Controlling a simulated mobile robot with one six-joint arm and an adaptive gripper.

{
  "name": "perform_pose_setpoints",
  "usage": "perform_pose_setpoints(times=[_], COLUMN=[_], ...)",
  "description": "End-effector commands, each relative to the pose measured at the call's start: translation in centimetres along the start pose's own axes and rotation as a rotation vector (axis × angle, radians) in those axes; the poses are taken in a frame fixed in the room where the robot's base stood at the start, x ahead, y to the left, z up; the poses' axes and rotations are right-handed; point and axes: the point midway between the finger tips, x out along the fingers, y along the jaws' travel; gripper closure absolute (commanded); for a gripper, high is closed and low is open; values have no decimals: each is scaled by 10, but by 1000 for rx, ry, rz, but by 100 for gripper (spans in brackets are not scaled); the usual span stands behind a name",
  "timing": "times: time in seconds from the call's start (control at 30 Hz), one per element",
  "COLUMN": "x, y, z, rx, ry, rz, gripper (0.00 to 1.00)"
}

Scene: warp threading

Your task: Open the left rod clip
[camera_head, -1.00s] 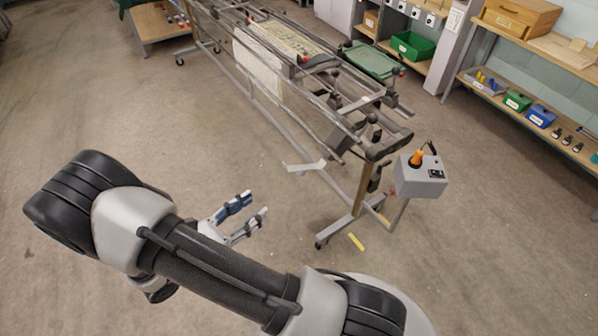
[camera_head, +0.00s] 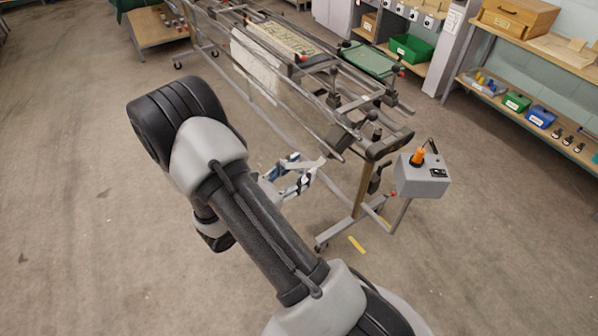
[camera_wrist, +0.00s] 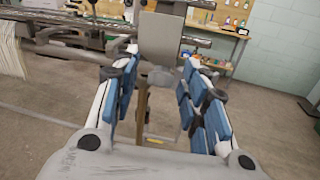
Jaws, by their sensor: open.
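The metal loom frame (camera_head: 335,128) stretches from the upper left to the centre in the head view. Its near end carries dark fittings (camera_head: 376,148). I cannot tell which of these small parts is the left rod clip. My gripper (camera_head: 293,174) is open and empty, in front of the near left side of the frame. In the wrist view its two blue-padded fingers (camera_wrist: 160,82) stand apart, with a grey block and a wooden post beyond the gap. No contact with the frame can be made out.
A grey control box (camera_head: 421,175) with an orange knob stands at the frame's near right corner. Shelves with a green bin (camera_head: 412,47) and small boxes line the right wall. The floor left of the frame is clear.

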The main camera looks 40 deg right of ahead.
Motion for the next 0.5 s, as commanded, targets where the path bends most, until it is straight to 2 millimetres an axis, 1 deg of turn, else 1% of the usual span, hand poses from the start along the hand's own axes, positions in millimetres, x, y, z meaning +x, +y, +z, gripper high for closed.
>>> perform_pose_setpoints(times=[0.3, 0.5], x=[3, 3], y=[0, 0], z=[0, 0], rx=[0, 0], ry=[0, 0], rz=[0, 0], gripper=[59, 73])
